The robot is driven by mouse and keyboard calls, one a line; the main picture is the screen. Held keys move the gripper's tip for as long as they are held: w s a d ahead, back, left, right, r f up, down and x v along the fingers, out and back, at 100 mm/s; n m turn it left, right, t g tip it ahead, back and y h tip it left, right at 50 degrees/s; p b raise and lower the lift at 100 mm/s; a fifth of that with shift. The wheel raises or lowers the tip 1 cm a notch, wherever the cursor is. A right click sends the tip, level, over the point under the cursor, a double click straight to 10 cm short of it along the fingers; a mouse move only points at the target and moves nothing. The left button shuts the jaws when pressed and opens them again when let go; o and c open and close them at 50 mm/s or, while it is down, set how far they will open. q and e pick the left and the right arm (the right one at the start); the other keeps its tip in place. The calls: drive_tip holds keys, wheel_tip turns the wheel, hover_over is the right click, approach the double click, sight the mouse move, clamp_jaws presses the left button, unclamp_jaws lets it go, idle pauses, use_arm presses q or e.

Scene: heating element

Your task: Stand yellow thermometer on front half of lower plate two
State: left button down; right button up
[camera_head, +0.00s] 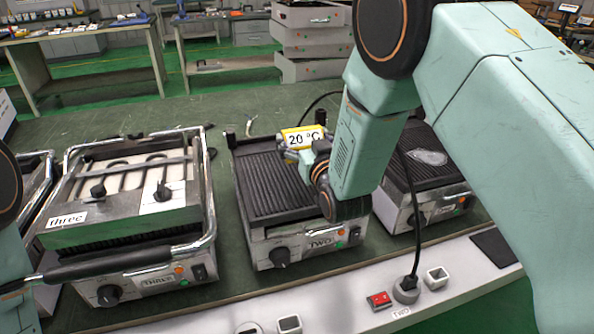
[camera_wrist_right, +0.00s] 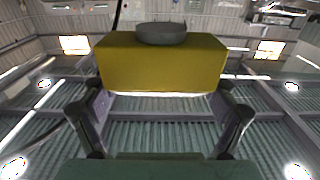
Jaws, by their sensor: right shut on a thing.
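The yellow thermometer (camera_head: 301,137) has a white display reading "20 °C". In the head view it appears over the back right part of lower plate two (camera_head: 268,190), a dark ribbed plate on the unit marked TWO. My right gripper (camera_head: 304,158) is shut on the thermometer; my arm partly hides the fingers and the plate's right side. I cannot tell whether the thermometer touches the plate. In the right wrist view the thermometer (camera_wrist_right: 160,68) is a yellow block with a grey round part, between the fingers (camera_wrist_right: 160,105). My left gripper is out of view.
Unit three (camera_head: 130,205), with a handle bar in front, stands to the left. Another ribbed plate (camera_head: 428,158) with a pale oval patch is to the right. A black plug and cable (camera_head: 408,285) rise from the white front ledge. The front of plate two is clear.

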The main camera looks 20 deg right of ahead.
wheel_tip(320, 180, down, 5)
drive_tip(key=shift+s+d+r+b, duration=0.1)
drive_tip(key=shift+r+b, duration=0.05)
drive_tip(key=shift+b, duration=0.25)
drive_tip(key=shift+d, duration=0.1)
drive_tip(key=f, duration=0.2)
drive_tip(key=f+b, duration=0.1)
drive_tip(key=f, duration=0.1)
drive_tip(key=shift+a, duration=0.2)
drive_tip(key=shift+d, duration=0.15)
drive_tip(key=shift+f, duration=0.1)
drive_tip(key=o, duration=1.1)
